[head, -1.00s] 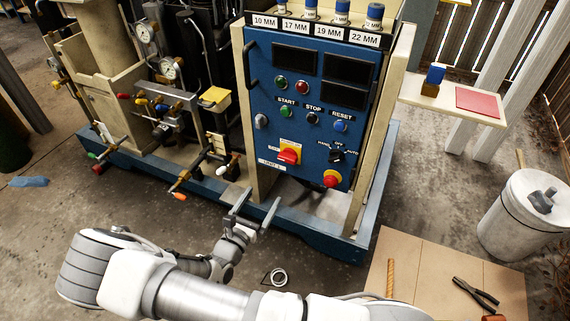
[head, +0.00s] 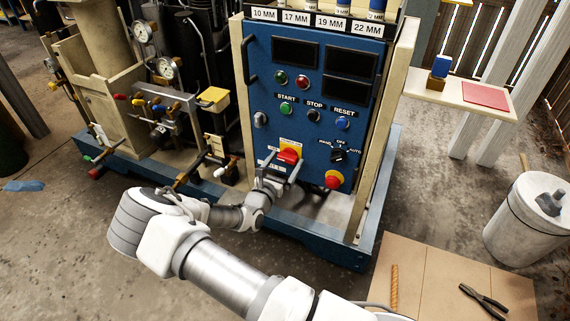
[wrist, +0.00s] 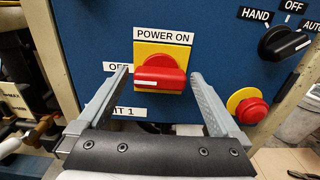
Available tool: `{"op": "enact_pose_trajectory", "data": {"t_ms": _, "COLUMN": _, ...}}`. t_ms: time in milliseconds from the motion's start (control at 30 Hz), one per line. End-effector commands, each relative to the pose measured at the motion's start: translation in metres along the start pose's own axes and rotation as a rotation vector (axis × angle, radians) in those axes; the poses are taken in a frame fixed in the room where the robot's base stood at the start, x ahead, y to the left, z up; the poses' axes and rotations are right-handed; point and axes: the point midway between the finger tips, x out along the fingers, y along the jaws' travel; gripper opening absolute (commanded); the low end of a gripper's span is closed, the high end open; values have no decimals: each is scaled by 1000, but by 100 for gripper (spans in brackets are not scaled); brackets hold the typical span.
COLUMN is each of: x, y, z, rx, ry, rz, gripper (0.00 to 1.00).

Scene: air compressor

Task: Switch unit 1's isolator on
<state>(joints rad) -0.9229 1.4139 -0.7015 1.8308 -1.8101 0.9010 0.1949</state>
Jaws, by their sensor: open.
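Unit 1's isolator (wrist: 160,76) is a red rotary handle on a yellow plate, low on the blue control panel (head: 300,130). It also shows in the head view (head: 289,156). In the wrist view its handle bar lies about level, with "POWER ON" above the plate and a partly hidden "OFF" label at its left. My gripper (wrist: 160,85) is open, one finger to each side of the handle. I see no clear contact. The left finger hides part of the "OFF" label, and the gripper covers part of the "UNIT 1" label.
A red emergency button (wrist: 250,108) on a yellow ring sits close to the right finger. A black HAND/OFF/AUTO selector (wrist: 284,42) is up and right. Brass valves and pipes (head: 180,130) stand left of the panel. Pliers (head: 483,302) lie on the board at lower right.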

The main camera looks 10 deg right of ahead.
Motion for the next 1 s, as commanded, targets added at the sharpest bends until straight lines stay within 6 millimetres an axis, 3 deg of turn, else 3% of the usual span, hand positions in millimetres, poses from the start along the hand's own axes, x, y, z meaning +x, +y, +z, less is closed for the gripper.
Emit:
{"op": "enact_pose_trajectory", "data": {"t_ms": 233, "x": 1, "y": 0, "z": 0, "rx": 0, "ry": 0, "rz": 0, "gripper": 100}}
{"op": "enact_pose_trajectory", "data": {"t_ms": 667, "x": 0, "y": 0, "z": 0, "rx": 0, "ry": 0, "rz": 0, "gripper": 24}}
{"op": "enact_pose_trajectory", "data": {"t_ms": 1000, "x": 1, "y": -1, "z": 2, "rx": 53, "ry": 0, "rz": -2, "gripper": 24}}
